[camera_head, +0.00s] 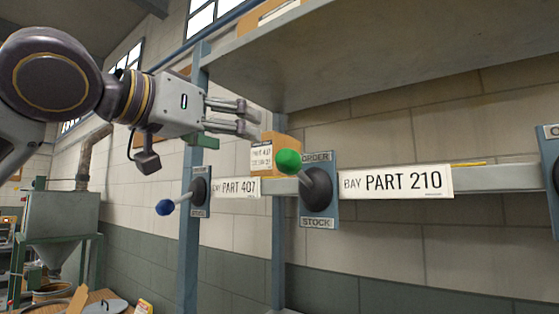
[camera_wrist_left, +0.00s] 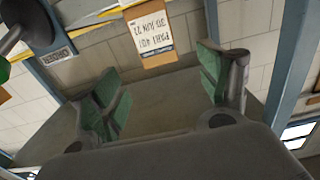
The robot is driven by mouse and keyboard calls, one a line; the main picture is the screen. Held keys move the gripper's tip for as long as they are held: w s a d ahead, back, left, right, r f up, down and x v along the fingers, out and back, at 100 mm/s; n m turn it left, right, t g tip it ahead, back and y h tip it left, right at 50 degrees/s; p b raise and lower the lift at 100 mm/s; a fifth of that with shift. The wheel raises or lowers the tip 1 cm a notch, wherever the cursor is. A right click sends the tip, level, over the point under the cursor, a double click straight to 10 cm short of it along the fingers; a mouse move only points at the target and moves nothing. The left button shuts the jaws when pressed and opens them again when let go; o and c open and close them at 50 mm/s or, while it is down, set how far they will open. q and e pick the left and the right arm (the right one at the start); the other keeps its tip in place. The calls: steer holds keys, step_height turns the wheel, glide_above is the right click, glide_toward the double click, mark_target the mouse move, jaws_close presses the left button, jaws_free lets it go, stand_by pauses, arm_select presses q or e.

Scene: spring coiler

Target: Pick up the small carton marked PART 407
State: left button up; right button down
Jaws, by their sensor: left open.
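The small carton (camera_head: 286,146) is tan cardboard with a white label reading PART 407. It sits on the lower shelf behind the PART 407 bay sign (camera_head: 237,187), partly covered by a green lever knob in the head view. In the left wrist view, the carton (camera_wrist_left: 158,60) shows upside down at top centre, beyond and between the fingertips. My left gripper (camera_head: 246,117) is open and empty, left of and slightly above the carton in the head view. Its green finger pads stand apart in the left wrist view (camera_wrist_left: 165,88), with a gap before the carton. My right gripper is not in view.
A green-knobbed lever (camera_head: 288,161) on an ORDER/STOCK plate juts out in front of the carton. A blue-knobbed lever (camera_head: 165,207) is lower left. Blue posts (camera_head: 189,250) and an upper shelf (camera_head: 400,50) frame the bay. A PART 210 sign (camera_head: 396,182) is at right.

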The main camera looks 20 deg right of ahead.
mark_target(271, 140)
arm_select(q)
steer(key=shift+p+x, duration=1)
steer(key=shift+x, duration=3.35)
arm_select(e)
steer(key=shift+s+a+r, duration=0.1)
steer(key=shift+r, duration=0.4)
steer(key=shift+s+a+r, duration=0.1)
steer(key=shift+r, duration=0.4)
arm_select(q)
steer(key=shift+w+d+r+p, duration=0.2)
steer(key=shift+w+d+p, duration=0.2)
steer(key=shift+d, duration=0.2)
steer(key=shift+w+d+r+p, duration=0.15)
steer(key=shift+w+d+p, duration=0.25)
steer(key=shift+d, duration=0.2)
steer(key=shift+x, duration=1.2)
steer(key=shift+f, duration=0.1)
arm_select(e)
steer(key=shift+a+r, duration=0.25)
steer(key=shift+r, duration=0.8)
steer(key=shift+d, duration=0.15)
arm_select(q)
steer(key=shift+a, duration=0.1)
steer(key=c, duration=1.4)
